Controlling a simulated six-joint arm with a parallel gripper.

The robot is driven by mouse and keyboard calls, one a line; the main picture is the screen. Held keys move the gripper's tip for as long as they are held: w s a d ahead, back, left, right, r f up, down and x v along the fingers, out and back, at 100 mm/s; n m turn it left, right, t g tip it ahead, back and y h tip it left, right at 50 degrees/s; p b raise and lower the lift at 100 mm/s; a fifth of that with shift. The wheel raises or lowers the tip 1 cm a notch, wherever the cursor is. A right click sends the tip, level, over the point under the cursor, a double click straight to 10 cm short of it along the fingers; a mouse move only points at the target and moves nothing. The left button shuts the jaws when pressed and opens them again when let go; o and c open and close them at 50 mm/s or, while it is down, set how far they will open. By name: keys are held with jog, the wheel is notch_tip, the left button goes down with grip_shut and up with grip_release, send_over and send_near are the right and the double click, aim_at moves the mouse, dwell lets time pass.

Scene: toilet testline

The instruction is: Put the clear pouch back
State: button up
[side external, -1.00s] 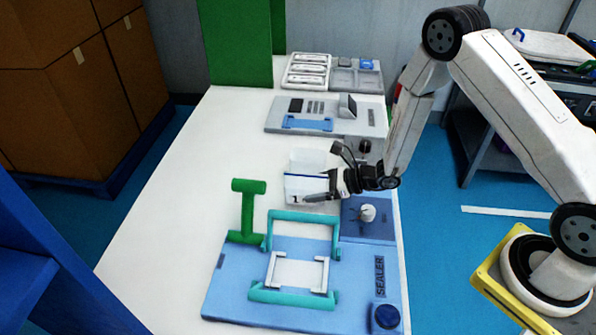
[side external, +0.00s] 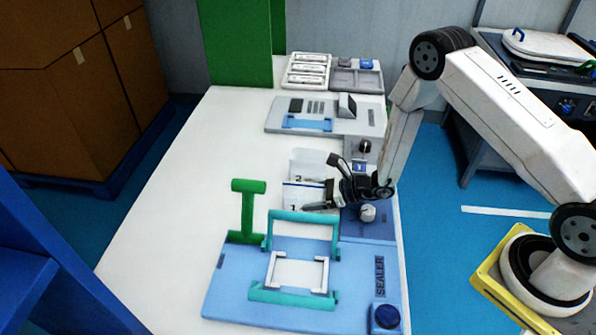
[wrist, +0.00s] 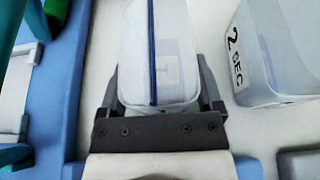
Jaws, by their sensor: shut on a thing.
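The clear pouch (wrist: 172,45), with a dark blue stripe along it, lies between the fingers of my gripper (wrist: 158,85) in the wrist view. In the side external view the pouch (side external: 292,192) shows as a pale shape with the blue stripe, at the holder marked 1. My gripper (side external: 320,184) reaches in from the right, low over the table, and is shut on the pouch. I cannot tell whether the pouch is inside the holder or just above it. The neighbouring translucent holder marked 2 (side external: 303,164) stands behind; in the wrist view it reads "2 DEC" (wrist: 265,50).
The blue sealer (side external: 225,290) with its teal frame (side external: 305,217) stands just in front of my gripper. A green T-shaped post (side external: 248,210) is to the left. A grey device (side external: 330,113) and trays (side external: 308,70) stand behind. The white table's left side (side external: 190,175) is clear.

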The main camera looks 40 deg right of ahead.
jog(key=o, duration=1.1)
jog(key=shift+f, duration=0.1)
jog(key=shift+r, duration=0.2)
jog(key=v, duration=1.2)
jog(key=shift+f, duration=0.15)
